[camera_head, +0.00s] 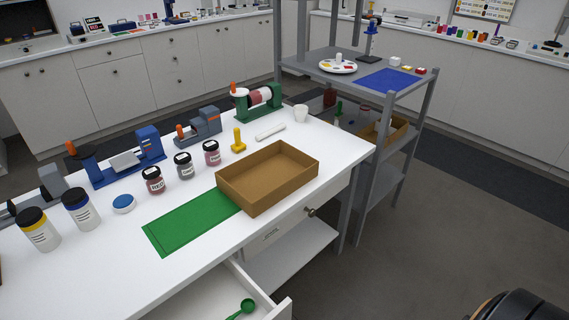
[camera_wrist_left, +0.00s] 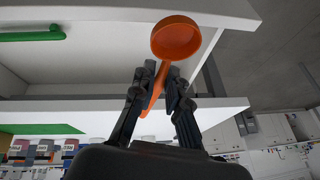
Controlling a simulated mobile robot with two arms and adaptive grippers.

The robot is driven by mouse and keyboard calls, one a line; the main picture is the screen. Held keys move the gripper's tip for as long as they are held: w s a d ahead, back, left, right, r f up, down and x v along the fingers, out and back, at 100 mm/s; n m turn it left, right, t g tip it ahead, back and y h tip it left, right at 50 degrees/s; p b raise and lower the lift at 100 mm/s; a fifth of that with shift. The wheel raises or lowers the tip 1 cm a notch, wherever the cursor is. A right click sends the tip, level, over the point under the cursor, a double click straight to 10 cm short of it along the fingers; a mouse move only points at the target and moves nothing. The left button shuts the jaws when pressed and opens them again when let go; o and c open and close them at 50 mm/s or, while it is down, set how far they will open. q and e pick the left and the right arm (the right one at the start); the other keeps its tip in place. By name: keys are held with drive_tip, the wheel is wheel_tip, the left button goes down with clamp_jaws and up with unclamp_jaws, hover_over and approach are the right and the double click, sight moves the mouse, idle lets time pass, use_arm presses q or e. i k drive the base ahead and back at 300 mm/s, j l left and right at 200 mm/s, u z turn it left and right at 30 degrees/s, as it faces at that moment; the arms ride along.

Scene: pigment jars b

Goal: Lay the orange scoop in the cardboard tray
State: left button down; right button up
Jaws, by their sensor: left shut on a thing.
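The orange scoop (camera_wrist_left: 176,38) shows in the left wrist view, its round bowl beyond my fingertips. My left gripper (camera_wrist_left: 158,82) is shut on its handle. In that view the scoop is in front of the open drawer (camera_wrist_left: 95,75). The head view shows neither the orange scoop nor my grippers. The cardboard tray (camera_head: 288,188) stands on the white worktop (camera_head: 335,150) in the head view, open at the top and empty. My right gripper is in no view.
The open drawer also shows in the head view (camera_head: 190,303), with a green scoop (camera_head: 240,310) in it. A green mat (camera_head: 185,225) lies left of the tray. Labelled jars (camera_head: 184,165), a yellow object (camera_head: 238,142) and bench devices stand behind. A grey shelf rack (camera_head: 370,180) stands at right.

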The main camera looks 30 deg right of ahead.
sight(268, 180)
drive_tip(key=i+l+u, duration=0.2)
drive_tip(key=l, duration=1.1)
drive_tip(key=l+u, duration=0.2)
drive_tip(key=l, duration=1.15)
